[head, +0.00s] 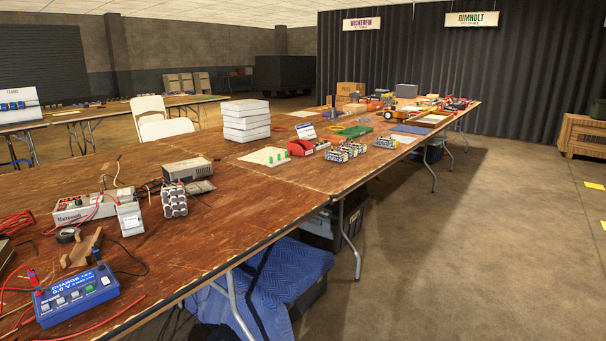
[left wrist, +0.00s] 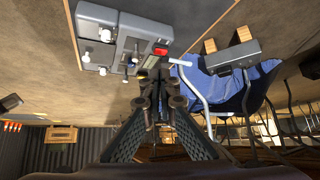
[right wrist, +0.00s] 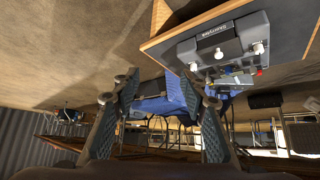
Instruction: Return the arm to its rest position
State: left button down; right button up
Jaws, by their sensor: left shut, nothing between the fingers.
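Neither of my arms shows in the head view. In the left wrist view my left gripper (left wrist: 155,92) has its two dark fingers brought together at the tips, shut and empty. In the right wrist view my right gripper (right wrist: 163,88) has its fingers well apart, open with nothing held between them. Both wrist views show the room upside down, with the floor in the upper part, and neither gripper visibly touches anything. Which arm the task means cannot be told from the frames.
A long wooden table (head: 235,210) carries a blue charger box (head: 75,296), a grey power supply (head: 187,170), stacked white boxes (head: 245,121) and loose cables. Blue cloth (head: 268,285) covers something under it. Bare floor (head: 480,250) lies open at the right.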

jog(key=s+d+f+g+p, duration=0.2)
jog(key=s+f+p, duration=0.2)
jog(key=s, duration=0.6)
jog(key=s+d+f+g+h+p, duration=0.1)
jog(key=s+d+f+g+p, duration=0.1)
jog(key=s+p, duration=0.5)
jog(key=s+d+f+g+p, duration=0.3)
jog(key=s+f+p, duration=0.2)
jog(key=s, duration=1)
jog(key=shift+d+f+h+p, duration=0.15)
jog(key=shift+f+h+p, duration=0.2)
jog(key=shift+f, duration=0.5)
pick_arm(q)
jog(key=s+a+f+g, duration=0.2)
jog(key=s+f, duration=0.2)
jog(key=s, duration=0.6)
jog(key=s+a+f+g+y, duration=0.1)
jog(key=s+a+f+g, duration=0.2)
jog(key=s, duration=0.8)
jog(key=s+a+f+g, duration=0.2)
jog(key=s+f, duration=0.4)
jog(key=s, duration=0.5)
jog(key=shift+s+a+y, duration=0.15)
jog(key=shift+a+y, duration=0.05)
jog(key=shift+y, duration=0.1)
pick_arm(e)
jog(key=shift+s+f, duration=0.15)
jog(key=shift+s, duration=0.05)
